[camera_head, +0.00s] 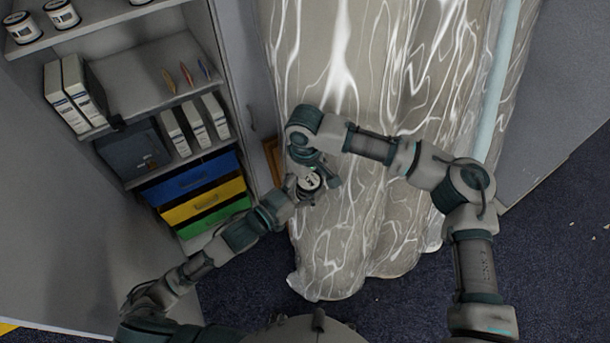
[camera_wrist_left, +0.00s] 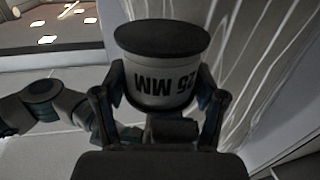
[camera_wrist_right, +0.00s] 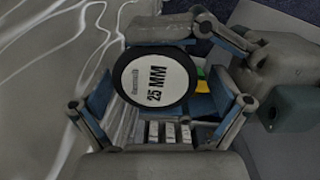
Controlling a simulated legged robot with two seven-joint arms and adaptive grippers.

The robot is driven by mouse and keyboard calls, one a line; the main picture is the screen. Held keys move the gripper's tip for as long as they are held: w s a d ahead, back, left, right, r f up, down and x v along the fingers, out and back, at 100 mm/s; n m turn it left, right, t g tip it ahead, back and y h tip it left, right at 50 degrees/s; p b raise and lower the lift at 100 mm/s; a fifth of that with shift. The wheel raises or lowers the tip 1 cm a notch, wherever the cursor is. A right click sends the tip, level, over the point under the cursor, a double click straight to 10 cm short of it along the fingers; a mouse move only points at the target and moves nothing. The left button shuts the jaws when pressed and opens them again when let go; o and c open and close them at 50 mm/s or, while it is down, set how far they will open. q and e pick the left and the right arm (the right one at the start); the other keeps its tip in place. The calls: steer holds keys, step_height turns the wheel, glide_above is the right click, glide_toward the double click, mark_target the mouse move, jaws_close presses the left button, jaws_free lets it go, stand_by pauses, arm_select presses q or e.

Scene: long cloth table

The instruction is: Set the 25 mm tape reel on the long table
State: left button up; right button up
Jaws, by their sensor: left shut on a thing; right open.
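The 25 mm tape reel (camera_head: 309,182) is a dark-rimmed roll with a white label, held in the air beside the cloth. In the left wrist view the reel (camera_wrist_left: 158,75) sits between the fingers of my left gripper (camera_wrist_left: 161,88), which is shut on it. In the right wrist view its round "25 MM" face (camera_wrist_right: 155,83) shows. My right gripper (camera_wrist_right: 160,108) is open, its fingers spread on either side of the reel; I cannot tell whether they touch it. The long table (camera_head: 340,250) is draped in grey-white marbled cloth.
A shelf unit at the left holds white binders (camera_head: 75,85), a dark box (camera_head: 135,150) and blue, yellow and green drawers (camera_head: 200,200). White tubs (camera_head: 62,13) stand on its top shelf. A grey panel (camera_head: 560,100) stands at the right. Dark carpet lies below.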

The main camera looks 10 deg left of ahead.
steer(key=c, duration=1.2)
arm_select(q)
steer(key=o, duration=1.3)
arm_select(e)
steer(key=shift+c, duration=0.6)
arm_select(q)
steer(key=shift+o, duration=0.2)
